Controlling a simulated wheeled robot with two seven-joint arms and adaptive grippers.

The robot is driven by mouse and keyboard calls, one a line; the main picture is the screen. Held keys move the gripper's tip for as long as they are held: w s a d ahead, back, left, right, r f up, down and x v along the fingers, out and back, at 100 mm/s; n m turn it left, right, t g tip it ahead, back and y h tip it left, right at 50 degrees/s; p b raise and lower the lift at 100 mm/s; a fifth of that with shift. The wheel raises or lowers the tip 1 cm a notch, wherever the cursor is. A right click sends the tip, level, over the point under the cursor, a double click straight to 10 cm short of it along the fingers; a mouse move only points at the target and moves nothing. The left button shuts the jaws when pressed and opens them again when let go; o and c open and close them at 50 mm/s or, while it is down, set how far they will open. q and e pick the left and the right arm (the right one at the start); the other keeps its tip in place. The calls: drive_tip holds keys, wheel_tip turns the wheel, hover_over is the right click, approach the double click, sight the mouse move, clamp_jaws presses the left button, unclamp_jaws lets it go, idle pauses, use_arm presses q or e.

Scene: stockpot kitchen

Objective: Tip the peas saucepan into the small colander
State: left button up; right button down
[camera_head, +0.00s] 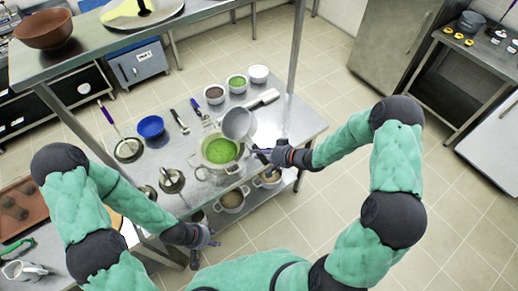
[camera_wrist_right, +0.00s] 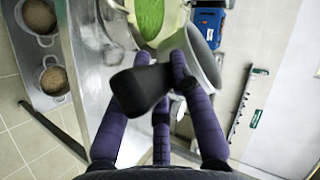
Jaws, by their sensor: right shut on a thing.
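The grey saucepan (camera_head: 238,124) is tilted at the upper right rim of the small colander (camera_head: 199,165). I see no peas in it, though its inside is not clearly visible. Green peas (camera_head: 221,150) lie in the colander. My right gripper (camera_head: 268,156) is shut on the saucepan's dark handle, which fills the middle of the right wrist view (camera_wrist_right: 140,91). That view also shows the saucepan's grey side (camera_wrist_right: 203,62) beside the green peas (camera_wrist_right: 149,17). My left gripper (camera_head: 208,238) is open and empty, low near the table's front edge, away from the colander.
Three small bowls, dark (camera_head: 214,95), green (camera_head: 237,83) and white (camera_head: 259,74), stand at the back of the steel table. A blue bowl (camera_head: 151,127) and utensils are at left. Two pots sit on the lower shelf (camera_head: 231,200). The table's right end (camera_head: 305,122) is clear.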

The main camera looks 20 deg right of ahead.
drive_tip(key=shift+d+p, duration=0.15)
drive_tip(key=shift+p, duration=0.15)
drive_tip(key=shift+w+d+f+m+y+p, duration=0.1)
drive_tip(key=shift+d+f+m+y+p, duration=0.15)
drive_tip(key=shift+m+y, duration=0.4)
drive_tip(key=m+y+b, duration=0.1)
drive_tip(key=f+m+y+b, duration=0.1)
drive_tip(key=y, duration=0.1)
drive_tip(key=shift+w+d+f+m, duration=0.1)
drive_tip(key=shift+d+f+m, duration=0.1)
drive_tip(key=shift+m, duration=0.15)
drive_tip(key=shift+y, duration=0.25)
drive_tip(key=shift+a+r+p, duration=0.1)
drive_tip(key=shift+r+p, duration=1.6)
drive_tip(key=shift+r, duration=0.55)
